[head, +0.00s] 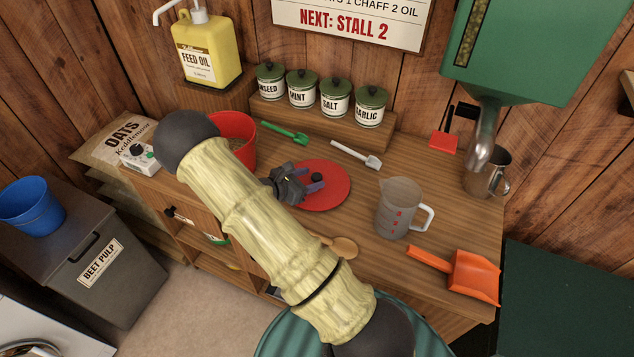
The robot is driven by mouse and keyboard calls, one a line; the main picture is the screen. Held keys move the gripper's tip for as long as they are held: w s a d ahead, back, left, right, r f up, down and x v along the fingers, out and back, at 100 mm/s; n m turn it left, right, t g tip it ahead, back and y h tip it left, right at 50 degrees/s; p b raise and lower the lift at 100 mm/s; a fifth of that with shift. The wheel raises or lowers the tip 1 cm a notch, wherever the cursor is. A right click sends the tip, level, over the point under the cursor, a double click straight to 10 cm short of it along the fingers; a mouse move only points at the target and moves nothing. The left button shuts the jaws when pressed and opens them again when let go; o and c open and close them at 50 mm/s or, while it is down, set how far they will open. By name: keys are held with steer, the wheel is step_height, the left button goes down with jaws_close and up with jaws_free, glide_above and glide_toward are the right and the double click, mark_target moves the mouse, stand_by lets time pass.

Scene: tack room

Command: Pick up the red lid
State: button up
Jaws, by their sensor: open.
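The red lid (327,199) lies flat on the wooden counter, a round red disc with a small black knob (317,178) near its middle. My gripper (313,183) is at the lid's left side, over the lid, with its fingers parted close around the knob. I cannot tell whether the fingers touch the knob or the lid. My arm crosses the picture from the lower right to the upper left and hides part of the counter left of the lid. A red bucket (236,128) stands open behind my arm, with brownish contents partly visible.
A clear measuring jug (397,210) stands right of the lid. A white scoop (357,154) and a green scoop (286,133) lie behind it. An orange scoop (470,277) lies at the front right, a wooden spoon (344,247) at the front. Several labelled canisters (302,89) line the back shelf.

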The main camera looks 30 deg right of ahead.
mark_target(317, 175)
steer(key=x, duration=0.3)
steer(key=shift+w+d+f+p, duration=0.2)
steer(key=shift+d+p, duration=0.05)
steer(key=shift+p, duration=0.1)
steer(key=c, duration=1)
steer(key=shift+r, duration=0.1)
step_height(317, 175, up, 10)
steer(key=shift+f+b, duration=0.1)
steer(key=shift+b, duration=0.55)
